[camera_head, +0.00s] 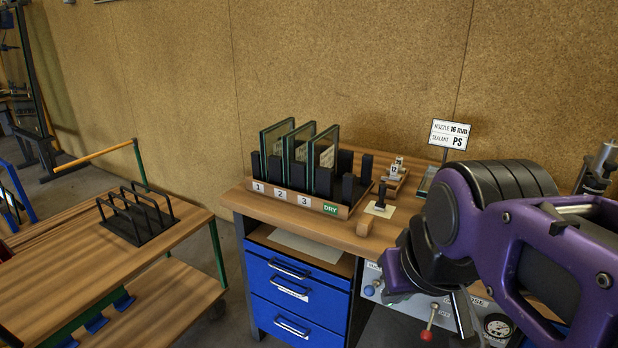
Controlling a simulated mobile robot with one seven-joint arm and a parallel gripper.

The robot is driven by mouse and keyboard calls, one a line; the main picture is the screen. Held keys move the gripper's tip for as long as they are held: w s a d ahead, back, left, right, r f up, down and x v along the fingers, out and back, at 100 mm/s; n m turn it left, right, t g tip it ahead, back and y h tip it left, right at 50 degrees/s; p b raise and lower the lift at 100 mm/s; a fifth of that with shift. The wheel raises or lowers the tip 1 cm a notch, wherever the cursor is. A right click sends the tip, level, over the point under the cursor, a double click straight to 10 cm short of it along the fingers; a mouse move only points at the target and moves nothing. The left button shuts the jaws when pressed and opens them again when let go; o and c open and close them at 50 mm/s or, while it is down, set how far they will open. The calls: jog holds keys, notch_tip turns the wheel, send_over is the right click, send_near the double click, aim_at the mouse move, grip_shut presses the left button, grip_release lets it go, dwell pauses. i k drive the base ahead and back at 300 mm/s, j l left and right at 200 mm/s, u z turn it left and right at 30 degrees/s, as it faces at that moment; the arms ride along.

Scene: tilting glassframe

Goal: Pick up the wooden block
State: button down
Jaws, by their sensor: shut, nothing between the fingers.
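A small wooden block (364,228) lies on the bench top near its front edge. It is just right of the DRY end of the numbered rack and in front of a small black-handled tool on a white square. Nothing is touching the block from above. My purple and black arm fills the right side of the view, to the right of the block. I cannot make out my gripper's fingers.
The numbered rack (308,202) holds several upright glass panes left of the block. The black-handled tool (381,197) stands close behind. A sign (449,134) rises behind my arm. Blue drawers (292,293) are below. A wooden cart (95,262) with a black rack (138,217) stands left.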

aim_at(364, 225)
jog(key=i+j+z, duration=0.4)
jog(key=j, duration=0.35)
jog(key=i+j+z, duration=0.2)
jog(key=i+j, duration=0.15)
jog(key=j, duration=0.1)
